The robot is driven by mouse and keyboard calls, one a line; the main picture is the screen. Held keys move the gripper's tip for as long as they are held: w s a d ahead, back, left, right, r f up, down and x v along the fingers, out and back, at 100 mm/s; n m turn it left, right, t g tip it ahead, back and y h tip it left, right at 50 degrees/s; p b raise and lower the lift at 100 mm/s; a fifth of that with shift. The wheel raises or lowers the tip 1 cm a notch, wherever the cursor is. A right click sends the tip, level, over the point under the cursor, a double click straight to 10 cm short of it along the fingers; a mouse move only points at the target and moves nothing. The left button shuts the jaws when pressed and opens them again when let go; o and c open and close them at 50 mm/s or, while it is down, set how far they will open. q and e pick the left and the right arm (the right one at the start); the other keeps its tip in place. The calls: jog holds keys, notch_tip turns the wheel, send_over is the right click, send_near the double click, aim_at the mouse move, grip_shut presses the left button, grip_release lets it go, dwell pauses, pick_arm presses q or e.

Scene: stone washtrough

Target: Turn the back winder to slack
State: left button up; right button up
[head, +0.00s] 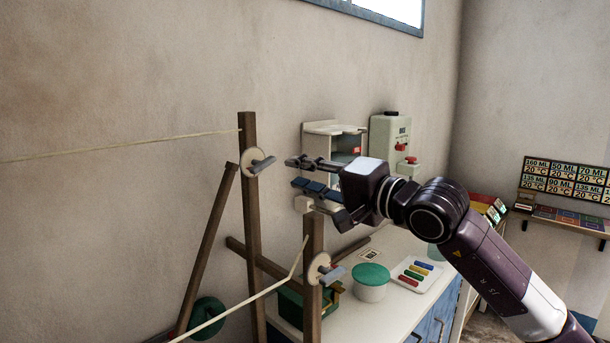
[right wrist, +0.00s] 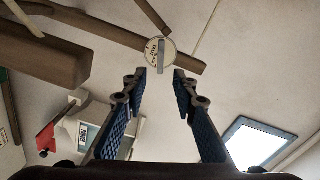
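The back winder (head: 254,163) is a pale round disc with a grey bar handle, on the tall back wooden post (head: 249,220). A pale line (head: 120,149) runs left from near that post's top, almost straight. The winder also shows in the right wrist view (right wrist: 153,50), its bar upright between my fingertips' directions; its lettering is too small to read surely. My right gripper (head: 293,172) is open and empty, just right of the back winder, fingers pointing at it. In the right wrist view the gripper (right wrist: 160,78) appears short of the disc, not touching. My left gripper is not in view.
The front winder (head: 320,269) sits on a shorter front post (head: 312,235) below my right gripper, with a second line (head: 250,298) bent at its upper end. A counter holds a green-lidded tub (head: 371,275), a tray of coloured bars (head: 416,273) and a dispenser (head: 388,140).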

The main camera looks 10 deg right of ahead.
jog(key=shift+s+d, duration=0.2)
jog(key=shift+s, duration=0.1)
jog(key=s+a+r+n+g+y+p, duration=0.1)
jog(key=s+a+n+g+y, duration=0.2)
jog(key=s+a, duration=0.3)
jog(key=s+a+r+n+g+y+p, duration=0.1)
jog(key=s+a+n+g+y, duration=0.25)
jog(key=a, duration=0.55)
jog(key=m+t+h+p, duration=0.2)
jog(key=m+t+h, duration=0.5)
send_near(266, 166)
jog(key=w, duration=0.2)
jog(key=shift+n+g+y, duration=0.25)
jog(key=x, duration=0.4)
jog(key=p+x, duration=0.1)
jog(key=x, duration=0.3)
jog(key=shift+s+a+r, duration=0.1)
jog(key=shift+s+a, duration=0.2)
grip_shut()
